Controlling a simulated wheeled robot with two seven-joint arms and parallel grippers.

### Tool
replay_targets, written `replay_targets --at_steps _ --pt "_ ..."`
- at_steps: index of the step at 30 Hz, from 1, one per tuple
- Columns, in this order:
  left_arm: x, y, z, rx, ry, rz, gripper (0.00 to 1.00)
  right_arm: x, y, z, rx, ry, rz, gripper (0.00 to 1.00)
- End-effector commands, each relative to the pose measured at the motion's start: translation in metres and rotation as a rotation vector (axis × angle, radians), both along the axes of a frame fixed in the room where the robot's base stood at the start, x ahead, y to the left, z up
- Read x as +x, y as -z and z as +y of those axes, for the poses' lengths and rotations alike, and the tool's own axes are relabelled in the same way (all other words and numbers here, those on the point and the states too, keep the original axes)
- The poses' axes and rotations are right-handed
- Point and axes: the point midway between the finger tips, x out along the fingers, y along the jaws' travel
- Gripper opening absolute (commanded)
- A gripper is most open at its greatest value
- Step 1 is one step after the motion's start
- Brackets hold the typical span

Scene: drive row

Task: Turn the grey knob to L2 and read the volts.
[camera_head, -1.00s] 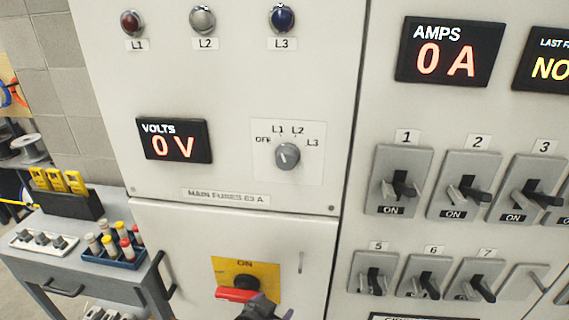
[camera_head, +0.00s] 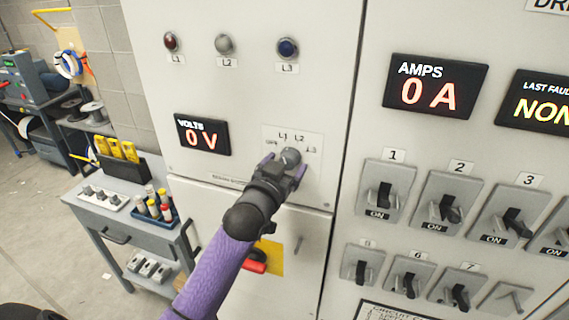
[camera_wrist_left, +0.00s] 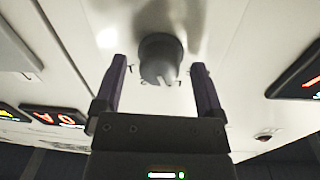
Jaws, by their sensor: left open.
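The grey knob (camera_head: 290,157) sits on a white plate on the cabinet door, with the labels OFF, L1, L2 and L3 around it. In the left wrist view the knob (camera_wrist_left: 160,58) lies between and just beyond my open fingers, with a gap on each side. My left gripper (camera_head: 285,167) is open in front of the knob and partly covers it. The knob's pointer direction is hard to make out in the head view. The volts display (camera_head: 202,135) reads 0 V. My right gripper is not in view.
A red switch handle (camera_head: 254,266) on a yellow plate is partly behind my left arm. Breakers (camera_head: 386,190) and an amps display (camera_head: 434,84) are to the right. A grey cart (camera_head: 120,222) stands at left.

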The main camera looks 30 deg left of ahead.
Motion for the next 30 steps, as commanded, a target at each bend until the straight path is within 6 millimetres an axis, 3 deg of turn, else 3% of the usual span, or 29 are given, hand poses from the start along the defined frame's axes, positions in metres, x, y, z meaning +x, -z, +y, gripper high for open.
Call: replay_targets --at_steps 6,19,30 --pt "0.0005 0.0002 0.0001 0.0 0.0 0.0 0.89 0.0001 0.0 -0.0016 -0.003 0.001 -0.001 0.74" --pt "0.0002 0.0002 0.0 0.0 0.0 0.0 0.0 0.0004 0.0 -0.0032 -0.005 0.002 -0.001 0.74" --pt "0.0004 -0.0019 0.0003 0.076 0.001 0.017 0.0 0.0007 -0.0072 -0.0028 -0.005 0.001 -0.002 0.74"
